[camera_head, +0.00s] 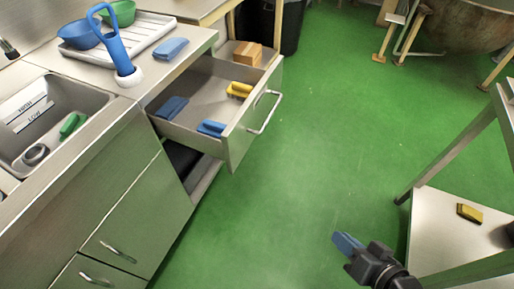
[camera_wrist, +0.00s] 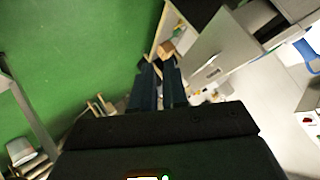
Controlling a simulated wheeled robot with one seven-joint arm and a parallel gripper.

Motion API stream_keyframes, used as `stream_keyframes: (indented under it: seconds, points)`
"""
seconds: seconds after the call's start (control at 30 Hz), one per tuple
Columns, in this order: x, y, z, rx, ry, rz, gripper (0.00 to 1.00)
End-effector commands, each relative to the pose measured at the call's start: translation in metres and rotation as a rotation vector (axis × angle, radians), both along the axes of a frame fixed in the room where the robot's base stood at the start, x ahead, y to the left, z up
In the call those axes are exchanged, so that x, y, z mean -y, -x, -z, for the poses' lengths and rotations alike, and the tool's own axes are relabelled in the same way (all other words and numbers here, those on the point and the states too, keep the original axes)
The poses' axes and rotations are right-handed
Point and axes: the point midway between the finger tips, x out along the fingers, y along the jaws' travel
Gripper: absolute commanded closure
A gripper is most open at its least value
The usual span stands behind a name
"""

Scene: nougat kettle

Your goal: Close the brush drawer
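The brush drawer (camera_head: 240,139) is a steel drawer pulled well out from the counter, with a bar handle (camera_head: 264,112) on its front. Inside lie a blue brush (camera_head: 171,107) at the left, another blue brush (camera_head: 211,128) by the front, and a yellow brush (camera_head: 239,89). My gripper (camera_head: 345,241) is at the lower right in the head view, over the green floor, well apart from the drawer. In the wrist view my gripper (camera_wrist: 159,68) shows two blue fingers with a narrow gap and nothing between them.
Green floor (camera_head: 300,150) lies clear between the drawer and my gripper. A steel table (camera_head: 440,230) with a yellow brush (camera_head: 469,213) on its lower shelf stands at right. The counter holds a blue scrub brush (camera_head: 115,45), a tray (camera_head: 135,38) and a sink (camera_head: 60,105).

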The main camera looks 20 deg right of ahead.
Motion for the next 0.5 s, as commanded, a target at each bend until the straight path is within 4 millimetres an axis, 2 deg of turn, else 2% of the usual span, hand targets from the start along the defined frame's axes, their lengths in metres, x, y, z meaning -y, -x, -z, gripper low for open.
stream_keyframes:
  seconds: [0.03,0.1,0.23,0.37,0.5]
  points:
    - [0.002,-0.022,0.015,-0.010,-0.060,0.008,0.92]
    - [0.003,-0.046,0.030,-0.036,-0.151,0.012,0.99]
    - [0.002,-0.093,0.044,-0.070,-0.324,-0.002,1.00]
    - [0.000,-0.142,0.043,-0.089,-0.499,-0.043,1.00]
    - [-0.001,-0.189,0.027,-0.093,-0.671,-0.115,1.00]
